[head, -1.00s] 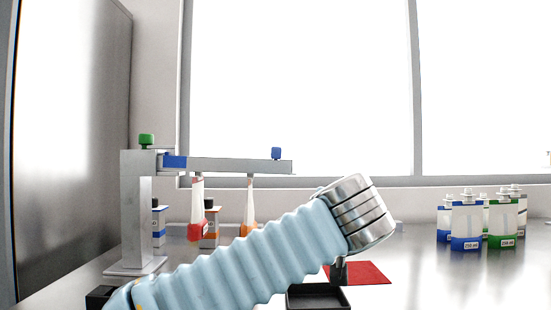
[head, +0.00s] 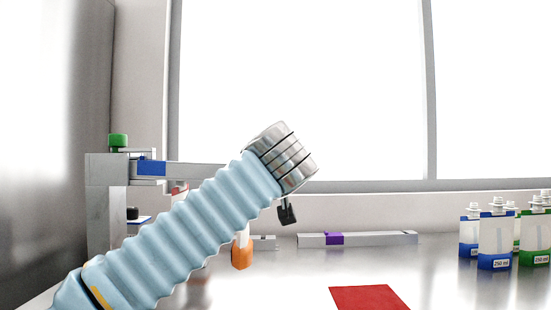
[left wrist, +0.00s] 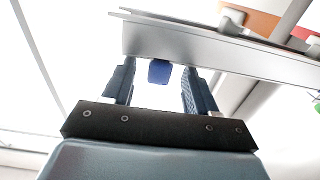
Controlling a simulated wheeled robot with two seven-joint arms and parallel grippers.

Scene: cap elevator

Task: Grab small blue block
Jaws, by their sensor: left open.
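The small blue block (left wrist: 159,71) shows in the left wrist view, against the edge of the grey beam (left wrist: 220,52). My left gripper (left wrist: 158,80) is open, with one dark finger on each side of the block and a gap to both. I cannot tell how deep the block sits between the fingers. In the head view my left arm crosses the beam (head: 195,169) and hides its right end and the small block. A dark part hangs below my metal wrist; the fingers are not clear there. My right gripper is not in view.
The grey stand (head: 106,205) carries a green cap (head: 118,142) and a larger blue piece (head: 151,167). A grey bar with a purple piece (head: 334,239), a red mat (head: 368,298) and several bottles (head: 495,240) are on the table.

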